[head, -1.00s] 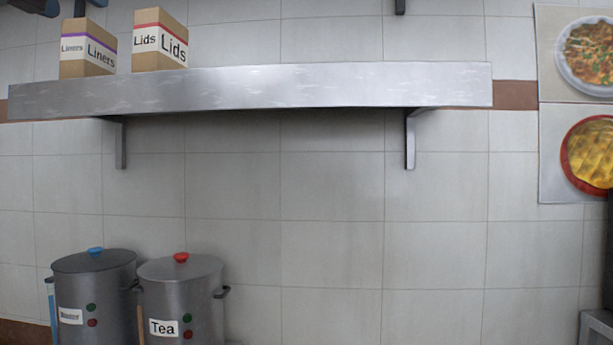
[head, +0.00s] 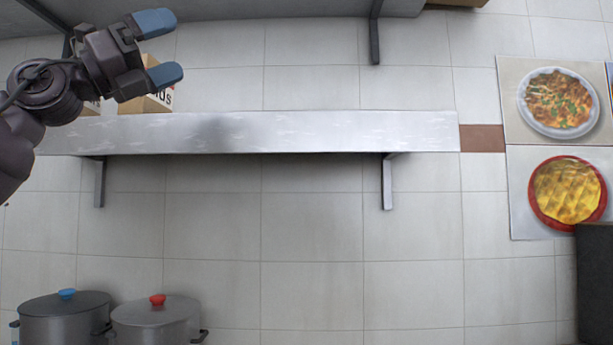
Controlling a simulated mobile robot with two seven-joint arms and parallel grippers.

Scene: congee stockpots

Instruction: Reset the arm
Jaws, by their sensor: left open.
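My left gripper (head: 166,46) is in the upper left of the head view. Its two blue-tipped fingers are spread apart and point right, with nothing between them. It shows in front of the box labelled Lids (head: 158,101) and hides most of that box and the one beside it. My right gripper is not in view.
A metal shelf (head: 320,131) on brackets runs along the tiled wall. Two lidded stockpots, one with a blue knob (head: 66,305) and one with a red knob (head: 158,313), stand at the lower left. Food pictures (head: 566,193) hang at right. The wall below the shelf is clear.

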